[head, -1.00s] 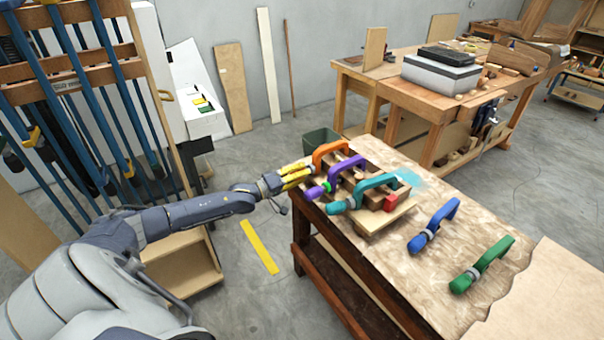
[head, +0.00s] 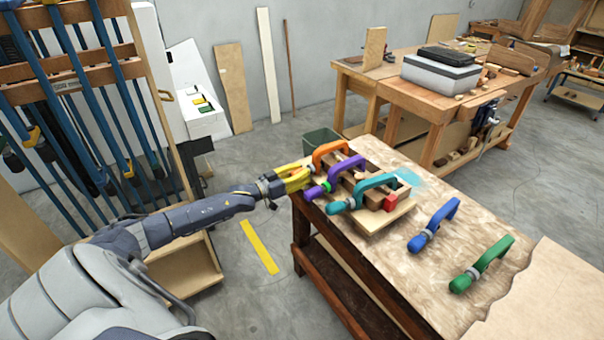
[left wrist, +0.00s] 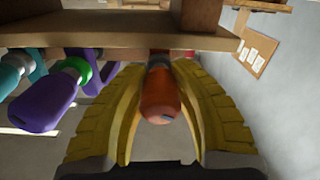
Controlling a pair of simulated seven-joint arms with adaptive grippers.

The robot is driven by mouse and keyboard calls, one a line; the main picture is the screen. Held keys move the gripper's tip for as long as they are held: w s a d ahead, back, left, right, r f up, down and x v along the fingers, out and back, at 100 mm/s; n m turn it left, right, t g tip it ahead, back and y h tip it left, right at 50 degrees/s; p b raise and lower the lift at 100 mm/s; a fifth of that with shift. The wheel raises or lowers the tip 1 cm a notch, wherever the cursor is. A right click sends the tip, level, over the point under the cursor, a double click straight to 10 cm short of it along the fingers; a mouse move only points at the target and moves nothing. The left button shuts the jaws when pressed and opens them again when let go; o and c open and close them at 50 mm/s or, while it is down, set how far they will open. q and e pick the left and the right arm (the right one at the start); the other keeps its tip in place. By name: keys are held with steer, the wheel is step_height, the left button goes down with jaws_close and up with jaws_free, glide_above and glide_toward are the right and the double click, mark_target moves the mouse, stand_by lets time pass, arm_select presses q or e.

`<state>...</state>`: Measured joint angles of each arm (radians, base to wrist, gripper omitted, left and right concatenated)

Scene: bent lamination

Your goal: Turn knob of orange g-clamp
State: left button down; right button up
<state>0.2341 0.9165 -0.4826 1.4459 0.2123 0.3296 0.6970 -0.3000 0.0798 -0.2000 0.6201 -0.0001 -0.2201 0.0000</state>
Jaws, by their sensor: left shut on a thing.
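The orange g-clamp (head: 332,149) sits on the wooden piece at the far left end of the workbench. Its orange knob (left wrist: 160,98) shows in the left wrist view, between the yellow fingers of my left gripper (left wrist: 160,112). In the head view, my left gripper (head: 306,177) reaches the bench edge from the left and is shut on the knob, which its fingers hide there. My right gripper is not in view.
A purple clamp (head: 345,168) and a teal clamp (head: 374,186) sit close beside the orange one. A blue clamp (head: 434,224) and a green clamp (head: 483,264) lie further right on the workbench (head: 400,262). A dark bin (head: 321,141) stands behind.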

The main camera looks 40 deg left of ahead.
arm_select(q)
steer(key=m, duration=0.5)
steer(key=shift+a+f+m, duration=0.1)
steer(key=shift+f+m, duration=0.1)
steer(key=shift+m, duration=0.1)
steer(key=m, duration=1)
steer(key=shift+r+m, duration=0.15)
steer(key=shift+m, duration=0.25)
steer(key=m, duration=0.5)
steer(key=shift+r+m, duration=0.1)
steer(key=shift+m, duration=0.2)
steer(key=m, duration=1)
steer(key=shift+r+m, duration=0.15)
steer(key=shift+m, duration=0.25)
steer(key=m, duration=1)
steer(key=shift+m, duration=0.5)
